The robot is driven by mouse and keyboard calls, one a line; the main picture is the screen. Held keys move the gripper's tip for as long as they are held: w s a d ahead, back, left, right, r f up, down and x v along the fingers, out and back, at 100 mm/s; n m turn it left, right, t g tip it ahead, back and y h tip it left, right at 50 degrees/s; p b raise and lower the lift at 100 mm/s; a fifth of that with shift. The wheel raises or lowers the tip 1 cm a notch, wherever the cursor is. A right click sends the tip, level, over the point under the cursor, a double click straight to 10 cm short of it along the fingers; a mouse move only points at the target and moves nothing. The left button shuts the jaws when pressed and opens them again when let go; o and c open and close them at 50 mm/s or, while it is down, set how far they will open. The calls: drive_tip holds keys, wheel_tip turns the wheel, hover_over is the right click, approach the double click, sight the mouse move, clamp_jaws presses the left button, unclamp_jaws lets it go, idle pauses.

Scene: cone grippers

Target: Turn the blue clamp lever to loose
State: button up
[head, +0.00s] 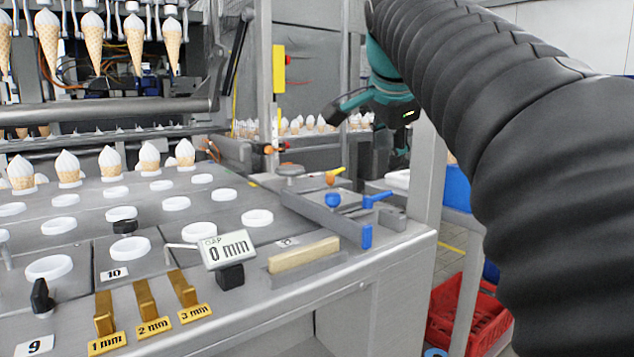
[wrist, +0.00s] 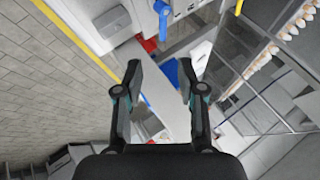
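The blue clamp lever (head: 376,199) sits on the metal fixture at the right end of the machine table, its handle pointing right. My gripper (head: 374,122) is above and behind the fixture, apart from the lever, partly hidden by my arm. In the wrist view my gripper (wrist: 160,72) is open, with nothing between its fingers. A blue part (wrist: 162,10) shows at the top edge there; I cannot tell whether it is the lever.
A gap display (head: 229,249) reads 0 mm, beside a wooden block (head: 303,255). Gold gauges (head: 146,306) marked 1, 2 and 3 mm lie in front. Ice-cream cones (head: 110,163) stand at the left. A red crate (head: 470,318) is below right. Grey floor (wrist: 45,80) is open at the left.

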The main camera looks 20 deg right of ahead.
sight(384, 193)
drive_tip(key=x, duration=0.9)
drive_tip(key=b+x, duration=0.1)
drive_tip(key=x, duration=0.3)
drive_tip(key=shift+w+d, duration=0.45)
clamp_jaws()
